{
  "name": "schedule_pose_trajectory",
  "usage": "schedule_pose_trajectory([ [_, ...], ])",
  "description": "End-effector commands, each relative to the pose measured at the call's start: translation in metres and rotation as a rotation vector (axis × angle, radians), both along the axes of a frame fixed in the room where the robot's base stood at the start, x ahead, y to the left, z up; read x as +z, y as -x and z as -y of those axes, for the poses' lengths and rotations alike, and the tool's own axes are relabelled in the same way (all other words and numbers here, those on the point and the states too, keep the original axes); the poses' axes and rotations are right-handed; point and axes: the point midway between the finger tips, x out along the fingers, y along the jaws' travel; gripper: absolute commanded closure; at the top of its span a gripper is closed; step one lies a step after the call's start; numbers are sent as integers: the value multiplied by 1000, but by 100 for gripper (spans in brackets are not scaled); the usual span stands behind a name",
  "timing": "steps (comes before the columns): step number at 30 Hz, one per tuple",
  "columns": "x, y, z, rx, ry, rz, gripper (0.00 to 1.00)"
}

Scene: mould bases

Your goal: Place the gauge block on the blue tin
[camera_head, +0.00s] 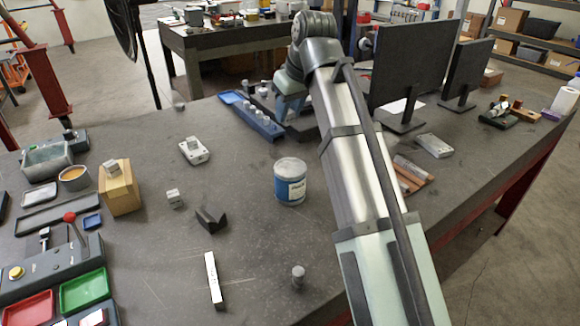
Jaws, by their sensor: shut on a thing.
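The blue tin (290,182) stands upright near the middle of the bench, with a grey top and a blue and white label. My arm reaches from the bottom right to the back, and my gripper (286,112) points down there, behind the tin and apart from it. The gripper is small in the picture and its fingers blend into dark things around it. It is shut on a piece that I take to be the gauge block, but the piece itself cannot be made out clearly. Nothing is seen resting on the tin's top.
A dark V-shaped block (210,219), a pale bar (214,279) and a small metal weight (298,277) lie in front of the tin. A blue rack (257,121) stands near the gripper. A wooden block (119,190) is left; monitors (413,70) are right.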

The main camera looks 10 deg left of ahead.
Motion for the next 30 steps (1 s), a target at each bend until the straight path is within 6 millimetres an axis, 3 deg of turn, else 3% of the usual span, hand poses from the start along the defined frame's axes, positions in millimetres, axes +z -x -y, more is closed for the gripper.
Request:
schedule_pose_trajectory([
  [1, -7, 9, 5, -5, -1, 1, 100],
  [7, -16, 21, 12, -30, -1, 1, 100],
  [11, -27, 22, 12, -43, 0, 1, 100],
  [19, -69, 22, 12, -41, 0, 0, 100],
  [30, -100, 21, 12, -41, 0, 0, 100],
])
